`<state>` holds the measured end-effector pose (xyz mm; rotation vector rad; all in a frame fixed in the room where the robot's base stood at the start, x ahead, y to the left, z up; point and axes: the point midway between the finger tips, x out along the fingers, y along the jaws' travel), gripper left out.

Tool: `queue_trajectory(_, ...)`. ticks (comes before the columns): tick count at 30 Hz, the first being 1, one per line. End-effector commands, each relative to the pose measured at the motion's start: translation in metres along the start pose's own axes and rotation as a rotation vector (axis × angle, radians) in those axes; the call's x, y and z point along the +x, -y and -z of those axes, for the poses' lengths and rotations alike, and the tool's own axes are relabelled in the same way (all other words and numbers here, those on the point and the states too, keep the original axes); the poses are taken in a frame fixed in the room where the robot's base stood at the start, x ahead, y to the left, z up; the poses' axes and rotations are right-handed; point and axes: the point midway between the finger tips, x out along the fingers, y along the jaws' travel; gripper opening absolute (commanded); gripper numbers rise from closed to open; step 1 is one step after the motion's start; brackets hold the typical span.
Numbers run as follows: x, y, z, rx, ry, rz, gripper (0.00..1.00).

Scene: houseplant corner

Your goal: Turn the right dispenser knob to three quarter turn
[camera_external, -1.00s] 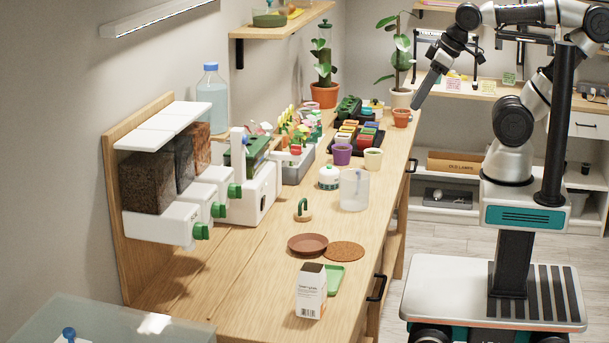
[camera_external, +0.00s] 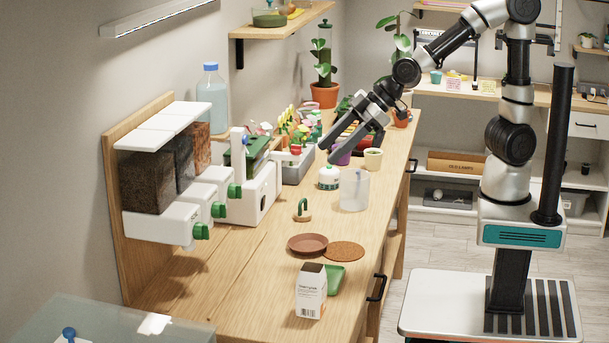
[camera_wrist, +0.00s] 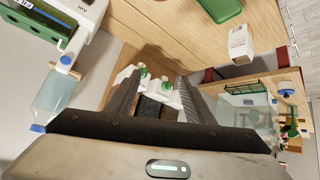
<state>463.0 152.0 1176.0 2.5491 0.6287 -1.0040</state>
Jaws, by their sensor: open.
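Three white dispensers stand against a wooden back board at left in the external view. The right dispenser (camera_external: 211,176), the farthest, holds orange-brown material and has a green knob (camera_external: 234,191) on its front. The other green knobs, the middle one (camera_external: 218,210) and the nearest (camera_external: 201,231), show clearly. My gripper (camera_external: 327,154) is open and empty above the bench, apart from the knobs and to their right. In the wrist view, green knobs (camera_wrist: 164,85) show beyond and between the open fingers; I cannot tell which is the right one. The knob's turn angle is too small to read.
A white machine with a green top (camera_external: 257,185) stands just beyond the dispensers. A white-green bottle (camera_external: 329,178) and clear beaker (camera_external: 354,190) are below my gripper. Bench before the knobs is clear.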

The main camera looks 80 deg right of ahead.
Motion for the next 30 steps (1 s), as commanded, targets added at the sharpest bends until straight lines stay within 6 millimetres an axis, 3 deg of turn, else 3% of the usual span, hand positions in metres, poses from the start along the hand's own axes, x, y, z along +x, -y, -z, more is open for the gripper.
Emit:
queue_trajectory(1, 0.041, 0.012, -0.009, -0.077, -0.001, -0.026, 0.48)
queue_trajectory(6, 0.133, 0.026, -0.023, -0.396, -0.009, -0.234, 0.48)
queue_trajectory(9, 0.171, 0.031, -0.037, -0.63, 0.017, -0.405, 0.48)
queue_trajectory(12, 0.194, 0.039, -0.048, -0.888, 0.055, -0.603, 0.48)
queue_trajectory(16, 0.197, 0.054, -0.051, -1.2, 0.11, -0.876, 0.48)
queue_trajectory(21, 0.179, 0.078, -0.047, -1.451, 0.165, -1.155, 0.48)
queue_trajectory(26, 0.169, 0.085, -0.043, -1.523, 0.191, -1.261, 0.48)
queue_trajectory(30, 0.174, 0.076, -0.034, -1.525, 0.193, -1.266, 0.48)
